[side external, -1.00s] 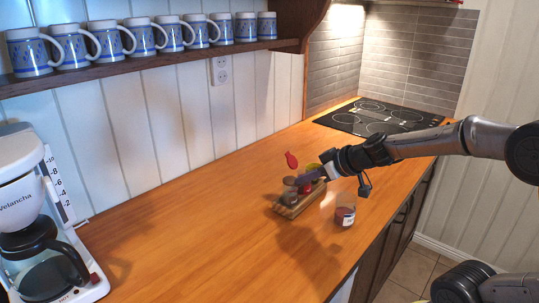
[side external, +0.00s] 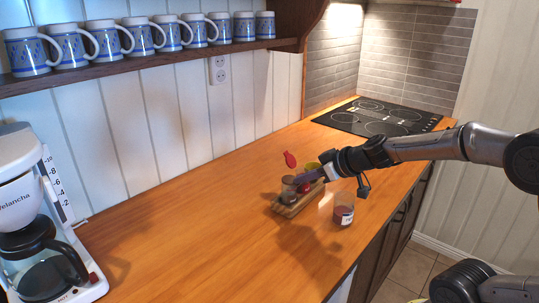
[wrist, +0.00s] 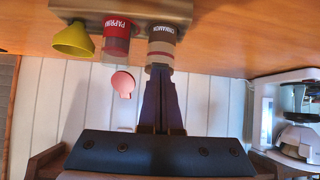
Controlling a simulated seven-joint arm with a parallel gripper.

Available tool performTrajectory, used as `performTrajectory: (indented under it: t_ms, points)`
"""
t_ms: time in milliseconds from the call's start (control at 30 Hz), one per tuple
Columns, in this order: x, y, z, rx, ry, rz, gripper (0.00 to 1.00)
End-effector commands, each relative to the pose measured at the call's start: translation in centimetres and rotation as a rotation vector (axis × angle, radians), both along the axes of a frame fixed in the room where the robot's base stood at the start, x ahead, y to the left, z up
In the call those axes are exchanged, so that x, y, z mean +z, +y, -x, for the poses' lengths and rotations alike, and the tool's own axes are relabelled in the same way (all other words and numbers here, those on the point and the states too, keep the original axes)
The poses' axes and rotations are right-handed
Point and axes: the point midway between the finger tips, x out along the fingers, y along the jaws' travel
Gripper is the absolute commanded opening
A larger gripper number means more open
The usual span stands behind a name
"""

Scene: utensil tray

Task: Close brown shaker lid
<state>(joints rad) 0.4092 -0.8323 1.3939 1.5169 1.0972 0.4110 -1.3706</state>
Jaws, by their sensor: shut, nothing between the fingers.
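The brown shaker, labelled cinnamon, stands on a wooden rack (side external: 284,212) on the counter; its body (side external: 288,188) shows in the side view and its label (wrist: 161,33) in the wrist view. My gripper (wrist: 159,78) is shut and empty, its fingertips against or just in front of the shaker's top, hiding part of it. In the side view my gripper (side external: 304,180) reaches in from the right, close beside the shaker. I cannot tell whether the brown lid is fully down.
The paprika shaker (wrist: 117,42) stands beside it with its red lid (side external: 290,159) raised. A yellow piece (wrist: 73,40) is farther along the rack. A loose jar (side external: 343,210) stands right of the rack. A coffee maker (side external: 25,215) is at left; the counter between is clear.

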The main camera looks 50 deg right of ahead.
Motion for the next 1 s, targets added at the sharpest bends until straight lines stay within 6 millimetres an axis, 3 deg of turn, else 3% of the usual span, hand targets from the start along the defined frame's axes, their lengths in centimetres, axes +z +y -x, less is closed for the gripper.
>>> performTrajectory:
  t_ms: [33, 567, 733, 967, 1000]
  points:
    - [-2.3, 0.2, 0.7, 0.002, 0.046, -0.013, 0.0]
    - [-0.6, 0.2, 0.6, 0.002, 0.047, -0.014, 0.0]
    - [0.5, 0.2, 0.6, 0.002, 0.042, -0.014, 0.0]
    - [4.0, 0.1, 0.5, 0.001, 0.032, -0.008, 0.0]
    - [3.7, 0.0, 0.9, -0.002, 0.034, -0.01, 0.0]
